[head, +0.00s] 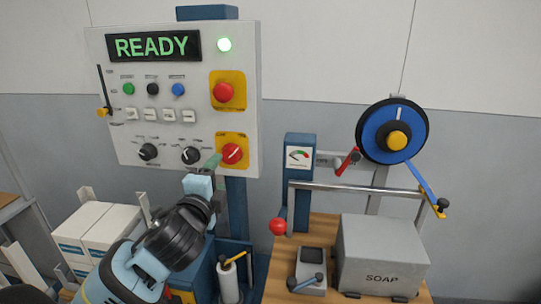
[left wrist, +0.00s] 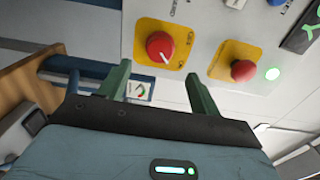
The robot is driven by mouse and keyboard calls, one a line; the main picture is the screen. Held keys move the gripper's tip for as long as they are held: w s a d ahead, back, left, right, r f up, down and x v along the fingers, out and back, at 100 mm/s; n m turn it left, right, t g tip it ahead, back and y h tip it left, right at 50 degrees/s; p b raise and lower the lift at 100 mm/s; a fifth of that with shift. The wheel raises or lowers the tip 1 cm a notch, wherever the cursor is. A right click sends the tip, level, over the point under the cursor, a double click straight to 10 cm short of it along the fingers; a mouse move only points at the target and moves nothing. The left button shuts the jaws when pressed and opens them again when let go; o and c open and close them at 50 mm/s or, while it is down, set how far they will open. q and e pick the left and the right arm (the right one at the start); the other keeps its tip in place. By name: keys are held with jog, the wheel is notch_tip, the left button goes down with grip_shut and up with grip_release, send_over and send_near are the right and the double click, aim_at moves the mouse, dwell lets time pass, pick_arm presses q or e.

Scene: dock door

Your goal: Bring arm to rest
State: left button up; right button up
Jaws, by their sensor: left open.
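My left arm (head: 150,255) reaches up from the lower left in the head view. Its gripper (head: 211,165) is in front of the lower right part of the control panel (head: 185,85), just left of a red rotary knob (head: 232,153) on a yellow plate. In the left wrist view the gripper (left wrist: 160,82) has its two green fingers spread, with nothing between them. The same red knob (left wrist: 160,47) lies beyond the gap between them. I cannot tell how far the fingers are from the panel. My right gripper does not show.
A red stop button (head: 223,92) sits above the knob; the display (head: 155,46) reads READY and a green lamp (head: 224,44) is lit. To the right are a blue wheel (head: 392,131), a metal rail (head: 350,187) and a SOAP box (head: 383,255). White boxes (head: 95,232) stand left.

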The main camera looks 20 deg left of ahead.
pick_arm(q)
jog(key=s+d+f+n+g+h, duration=0.1)
jog(key=s+d+f+n+g, duration=0.15)
jog(key=f, duration=0.65)
jog(key=s+d+f+n+g+h, duration=0.1)
jog(key=s+d+f+h, duration=0.15)
jog(key=f, duration=0.65)
jog(key=s+d+f+n+g+h, duration=0.1)
jog(key=s+d+f+n, duration=0.15)
jog(key=f, duration=0.65)
jog(key=s+d+f+n+g, duration=0.1)
jog(key=s+d+f+n, duration=0.1)
jog(key=s+f, duration=0.6)
jog(key=s+d+f+n+g+h, duration=0.1)
jog(key=s+d+f+n+g, duration=0.1)
jog(key=s+f+n, duration=0.3)
jog(key=s+d+f, duration=0.1)
jog(key=s+f, duration=0.2)
jog(key=s, duration=0.4)
jog(key=shift+f, duration=0.3)
jog(key=shift+s+a+g, duration=0.1)
jog(key=shift+g, duration=0.25)
